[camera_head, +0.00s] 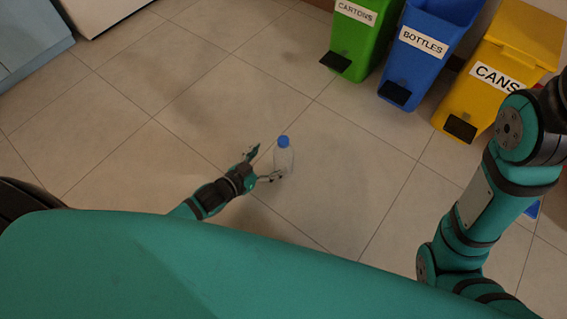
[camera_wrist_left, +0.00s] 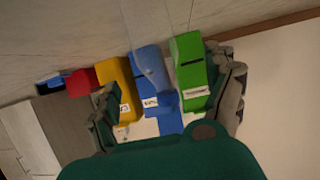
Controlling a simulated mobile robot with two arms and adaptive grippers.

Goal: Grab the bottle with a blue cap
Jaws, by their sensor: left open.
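In the head view a clear bottle (camera_head: 284,159) with a blue cap (camera_head: 283,141) stands upright on the tiled floor. My left gripper (camera_head: 267,163) is open beside it, with its fingers spread toward the bottle. One fingertip is near the bottle's lower part and the other is to its left; I cannot tell whether either touches. In the left wrist view the two fingers of my left gripper (camera_wrist_left: 170,100) are wide apart. The bottle cannot be made out surely there against the blue bin. My right arm shows at the right, but its gripper is out of view.
A green cartons bin (camera_head: 362,35), a blue bottles bin (camera_head: 425,50) and a yellow cans bin (camera_head: 500,75) stand at the back right. A small blue thing (camera_head: 533,209) shows partly behind my right arm. The floor around the bottle is clear.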

